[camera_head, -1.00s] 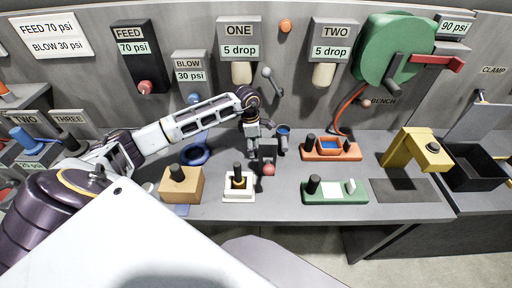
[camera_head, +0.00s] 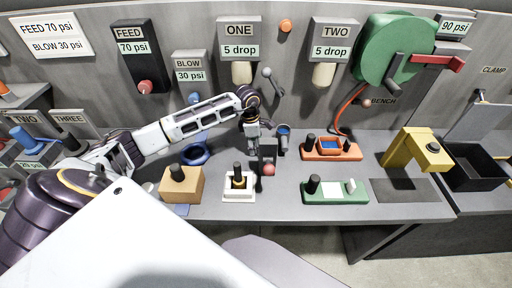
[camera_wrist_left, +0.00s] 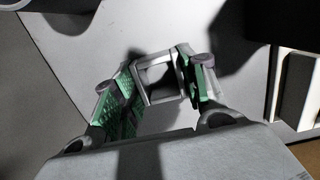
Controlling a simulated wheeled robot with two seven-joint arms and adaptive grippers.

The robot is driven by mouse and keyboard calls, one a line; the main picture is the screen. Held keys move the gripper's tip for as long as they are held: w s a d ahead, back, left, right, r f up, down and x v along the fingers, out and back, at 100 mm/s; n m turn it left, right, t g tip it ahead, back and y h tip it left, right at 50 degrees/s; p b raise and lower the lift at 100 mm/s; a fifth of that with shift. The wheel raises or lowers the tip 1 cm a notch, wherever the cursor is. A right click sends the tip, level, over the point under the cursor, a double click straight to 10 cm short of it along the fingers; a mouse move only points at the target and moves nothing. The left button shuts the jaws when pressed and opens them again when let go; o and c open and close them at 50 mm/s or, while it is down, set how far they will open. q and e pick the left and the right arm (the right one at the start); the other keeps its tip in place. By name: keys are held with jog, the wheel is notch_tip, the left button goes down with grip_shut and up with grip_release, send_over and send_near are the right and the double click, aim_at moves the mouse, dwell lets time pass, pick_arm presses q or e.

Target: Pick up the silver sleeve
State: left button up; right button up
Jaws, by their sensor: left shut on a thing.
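The silver sleeve (camera_wrist_left: 158,78) is a hollow, square-edged metal piece in the left wrist view. It sits between the green-padded fingers of my left gripper (camera_wrist_left: 160,85), which are shut on it. In the head view my left gripper (camera_head: 253,150) points down low over the middle of the bench, behind the white block with the black peg. I cannot make out the sleeve clearly there, nor tell whether it touches the bench. My right gripper is not in view.
A grey box with a red ball (camera_head: 268,169) stands close to the right of the gripper.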

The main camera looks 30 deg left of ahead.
pick_arm(q)
jog(key=shift+r, duration=0.15)
notch_tip(320, 180, up, 10)
jog(key=b, duration=0.1)
dwell(0.6)
dwell(0.4)
